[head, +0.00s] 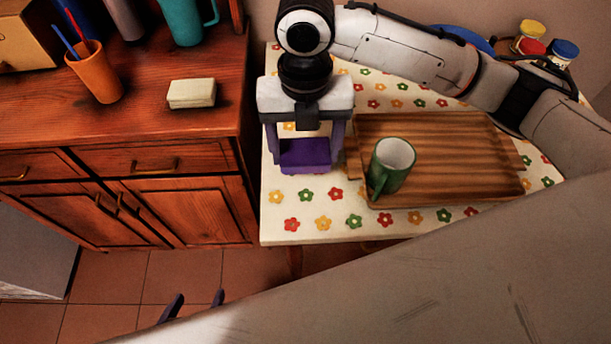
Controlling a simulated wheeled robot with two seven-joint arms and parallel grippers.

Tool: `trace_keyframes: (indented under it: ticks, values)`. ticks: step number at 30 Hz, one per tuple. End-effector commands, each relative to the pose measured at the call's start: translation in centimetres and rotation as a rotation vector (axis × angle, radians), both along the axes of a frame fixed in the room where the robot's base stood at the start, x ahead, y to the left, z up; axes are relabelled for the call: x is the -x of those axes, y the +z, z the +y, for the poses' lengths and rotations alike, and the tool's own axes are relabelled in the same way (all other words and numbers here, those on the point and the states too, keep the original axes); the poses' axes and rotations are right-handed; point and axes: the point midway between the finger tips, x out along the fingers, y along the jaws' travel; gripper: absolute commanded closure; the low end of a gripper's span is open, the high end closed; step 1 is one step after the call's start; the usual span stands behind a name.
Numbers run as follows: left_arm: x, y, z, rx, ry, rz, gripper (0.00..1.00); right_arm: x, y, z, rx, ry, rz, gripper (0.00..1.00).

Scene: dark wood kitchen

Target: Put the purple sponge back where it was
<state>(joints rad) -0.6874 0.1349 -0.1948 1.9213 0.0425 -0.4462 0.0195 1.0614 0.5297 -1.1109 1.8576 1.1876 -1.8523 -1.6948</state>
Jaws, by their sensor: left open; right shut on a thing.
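The purple sponge (305,155) is between the fingers of my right gripper (305,148), at the left side of the flowered table, just left of the wooden tray. My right gripper points down and is shut on the sponge. I cannot tell whether the sponge touches the tablecloth or hangs just above it. My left gripper (192,305) is low at the bottom left, over the tiled floor. Only its fingertips show, apart and empty.
The wooden tray (450,150) holds a green mug (392,166). Several jars stand at the table's back right, near a blue plate (462,38). The left counter bears a cream block (191,93), an orange cup (95,75) and a teal mug (182,20). The table's front left is clear.

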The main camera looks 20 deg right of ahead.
Motion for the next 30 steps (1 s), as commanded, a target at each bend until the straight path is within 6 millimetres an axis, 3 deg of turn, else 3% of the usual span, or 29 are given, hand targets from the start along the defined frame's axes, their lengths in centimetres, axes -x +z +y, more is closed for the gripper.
trace_keyframes:
  ticks: [3, 8, 15, 28, 29, 30]
  values:
    - [0.0, -0.2, -0.1, 0.001, -0.001, 0.0, 0.36, 0.1, -2.3, -0.1, 0.002, -0.001, 0.005, 0.51]
    - [0.0, -0.2, -0.1, 0.001, -0.001, -0.001, 0.36, 0.1, -3.9, -0.1, 0.001, -0.002, 0.002, 0.51]
    - [-0.1, -0.4, -0.2, 0.001, -0.003, -0.003, 0.36, 0.1, -7.6, -0.1, 0.002, -0.003, 0.004, 0.51]
    - [-0.2, -0.1, -0.3, 0.003, -0.004, -0.007, 0.36, 0.1, -8.4, -0.1, 0.0, -0.003, 0.002, 0.51]
    - [-0.2, -0.1, -0.3, 0.003, -0.004, -0.006, 0.36, 0.1, -8.4, 0.0, 0.0, -0.002, 0.001, 0.28]
    - [-0.2, -0.1, -0.3, 0.003, -0.004, -0.006, 0.36, 0.1, -8.4, 0.0, 0.0, -0.002, 0.001, 0.21]
